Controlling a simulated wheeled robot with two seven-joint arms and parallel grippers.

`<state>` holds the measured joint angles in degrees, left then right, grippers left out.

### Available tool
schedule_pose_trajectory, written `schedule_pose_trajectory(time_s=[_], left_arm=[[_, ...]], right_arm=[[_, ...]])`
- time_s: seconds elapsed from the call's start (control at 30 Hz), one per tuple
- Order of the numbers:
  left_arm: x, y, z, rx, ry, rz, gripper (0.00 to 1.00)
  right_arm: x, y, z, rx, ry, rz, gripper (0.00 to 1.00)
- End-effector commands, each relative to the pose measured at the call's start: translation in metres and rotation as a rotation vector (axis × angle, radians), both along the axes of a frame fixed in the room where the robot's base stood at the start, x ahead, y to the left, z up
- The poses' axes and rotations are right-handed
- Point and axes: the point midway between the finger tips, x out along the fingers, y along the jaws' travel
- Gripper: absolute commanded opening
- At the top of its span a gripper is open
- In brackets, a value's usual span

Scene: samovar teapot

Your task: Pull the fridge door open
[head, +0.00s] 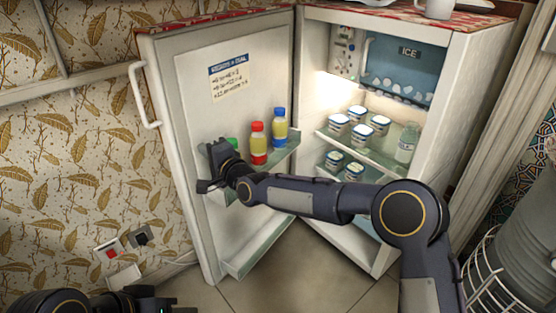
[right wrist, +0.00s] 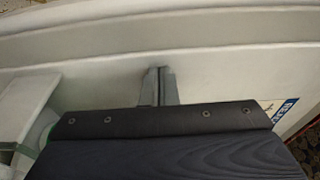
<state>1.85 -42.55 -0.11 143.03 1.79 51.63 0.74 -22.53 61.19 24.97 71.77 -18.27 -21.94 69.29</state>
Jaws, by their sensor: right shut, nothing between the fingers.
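The fridge door (head: 185,110) stands wide open, swung out to the left, with its inner side facing me. Its white handle (head: 140,95) is on the door's free left edge. The lit fridge body (head: 345,215) is open on the right. My right gripper (head: 206,186) is shut and empty at the inner side of the door, away from the handle. In the right wrist view its closed fingers (right wrist: 159,85) point at the pale door panel (right wrist: 100,85); I cannot tell if they touch it. Part of my left arm shows at the bottom left; its gripper (head: 160,303) is partly cut off, jaws unclear.
A red bottle (head: 257,145) and a blue-capped bottle (head: 279,128) stand on a door shelf; a green item (head: 232,144) is partly hidden by my gripper. Several jars (head: 361,133) and a glass bottle (head: 407,143) are inside the fridge. A wire basket (head: 490,270) stands at right.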

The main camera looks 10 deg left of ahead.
Motion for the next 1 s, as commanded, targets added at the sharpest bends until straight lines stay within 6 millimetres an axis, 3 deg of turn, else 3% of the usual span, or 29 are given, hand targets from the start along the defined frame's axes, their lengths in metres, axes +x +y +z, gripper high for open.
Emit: schedule_pose_trajectory(time_s=[0.17,0.5,0.77,0.87,0.97,1.0], left_arm=[[0.000,0.000,0.004,0.000,0.000,0.000,0.36],[0.000,0.000,0.014,0.000,0.000,0.000,0.36],[0.000,0.000,0.015,0.000,0.000,0.000,0.36],[0.000,0.000,0.015,0.000,0.000,0.000,0.36],[0.000,0.000,0.015,0.000,0.000,0.000,0.36],[0.000,0.000,0.015,0.000,0.000,0.000,0.36]], right_arm=[[-0.007,-0.011,0.002,0.000,0.001,-0.001,0.00],[-0.040,-0.052,0.001,-0.002,0.001,-0.001,0.00],[-0.049,-0.064,0.002,-0.012,-0.005,-0.002,0.00],[-0.049,-0.083,0.009,-0.086,-0.032,-0.012,0.00],[-0.054,-0.125,0.017,-0.241,-0.073,-0.031,0.00],[-0.057,-0.147,0.020,-0.321,-0.088,-0.040,0.00]])
